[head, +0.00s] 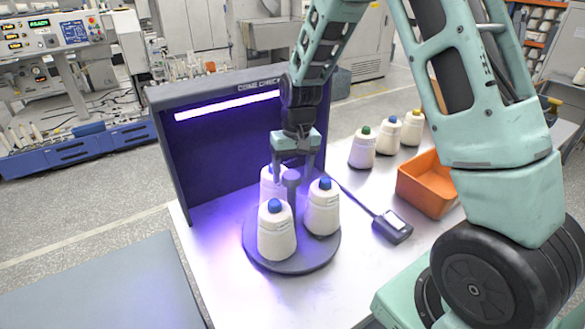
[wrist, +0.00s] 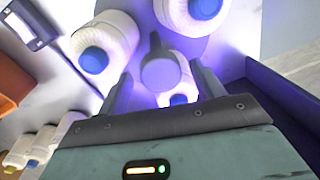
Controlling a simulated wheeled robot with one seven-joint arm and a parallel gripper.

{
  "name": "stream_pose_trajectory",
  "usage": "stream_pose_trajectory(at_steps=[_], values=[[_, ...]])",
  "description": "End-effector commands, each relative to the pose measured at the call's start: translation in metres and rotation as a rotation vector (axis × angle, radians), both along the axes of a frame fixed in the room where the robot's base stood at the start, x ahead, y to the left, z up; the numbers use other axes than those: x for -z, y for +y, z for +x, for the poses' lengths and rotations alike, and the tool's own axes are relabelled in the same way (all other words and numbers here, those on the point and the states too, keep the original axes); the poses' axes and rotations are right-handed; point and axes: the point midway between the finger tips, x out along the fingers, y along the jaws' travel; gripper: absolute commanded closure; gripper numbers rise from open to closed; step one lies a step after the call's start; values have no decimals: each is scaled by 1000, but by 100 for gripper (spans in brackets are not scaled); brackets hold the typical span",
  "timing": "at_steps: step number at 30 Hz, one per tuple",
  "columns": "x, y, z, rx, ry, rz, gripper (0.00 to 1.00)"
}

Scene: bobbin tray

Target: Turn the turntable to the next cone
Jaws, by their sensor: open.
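The dark round turntable (head: 297,265) stands on the white table in front of the lit panel. It carries three white cones with blue tips: a front one (head: 277,236), a right one (head: 323,212) and a back one (head: 268,190), partly hidden by my gripper. A grey post with a round knob (head: 291,177) rises from its middle. My gripper (head: 292,166) is open and points down over the post. In the wrist view the knob (wrist: 160,73) shows between the two fingers, with no visible grip on it. The cones surround it there, one tip close to the fingers.
The dark panel labelled "CONE CHECK" (head: 170,150) stands behind the turntable. To the right are a small dark device (head: 392,227) with a cable, an orange bin (head: 428,185) and three cones with green, blue and yellow tips (head: 388,136). The front table area is clear.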

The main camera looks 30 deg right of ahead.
Motion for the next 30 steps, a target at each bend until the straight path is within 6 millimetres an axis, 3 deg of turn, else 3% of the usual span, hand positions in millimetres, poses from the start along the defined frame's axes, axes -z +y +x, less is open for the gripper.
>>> stream_pose_trajectory(at_steps=[9,11,16,30], values=[[3,0,0,0,-1,0,33],[3,0,0,0,-1,0,47],[2,0,0,0,-1,0,94],[2,0,1,-62,-1,1,95]])
